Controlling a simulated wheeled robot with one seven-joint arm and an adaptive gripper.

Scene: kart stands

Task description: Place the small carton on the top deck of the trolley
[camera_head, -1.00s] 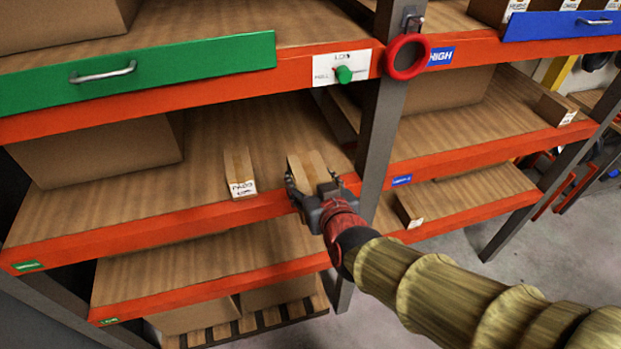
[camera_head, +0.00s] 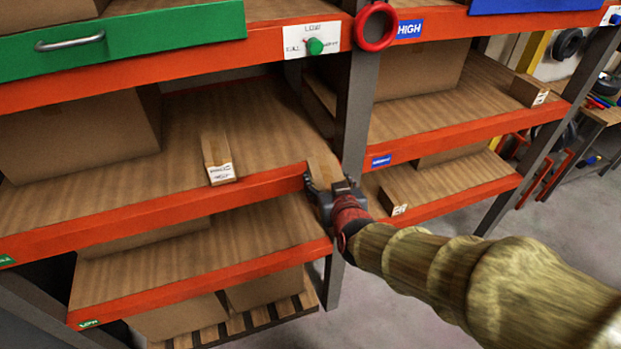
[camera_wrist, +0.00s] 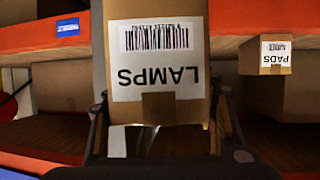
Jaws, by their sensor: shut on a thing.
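A small brown carton (camera_head: 323,168) is between the fingers of my gripper (camera_head: 327,186), at the front edge of the middle shelf, close to the grey upright. In the wrist view the held carton (camera_wrist: 157,60) fills the middle and its white label reads LAMPS, upside down. My gripper also shows there (camera_wrist: 160,125), a finger on each side of the carton. Whether the carton touches the shelf is hard to tell. The trolley is not recognisable in these views.
Another small carton (camera_head: 217,157) lies on the middle shelf (camera_head: 270,120) to the left; its label reads PADS in the wrist view (camera_wrist: 266,55). The grey upright (camera_head: 357,110) stands just right of my gripper. More cartons (camera_head: 528,90) sit on the right-hand shelves. Grey floor (camera_head: 560,225) is open at right.

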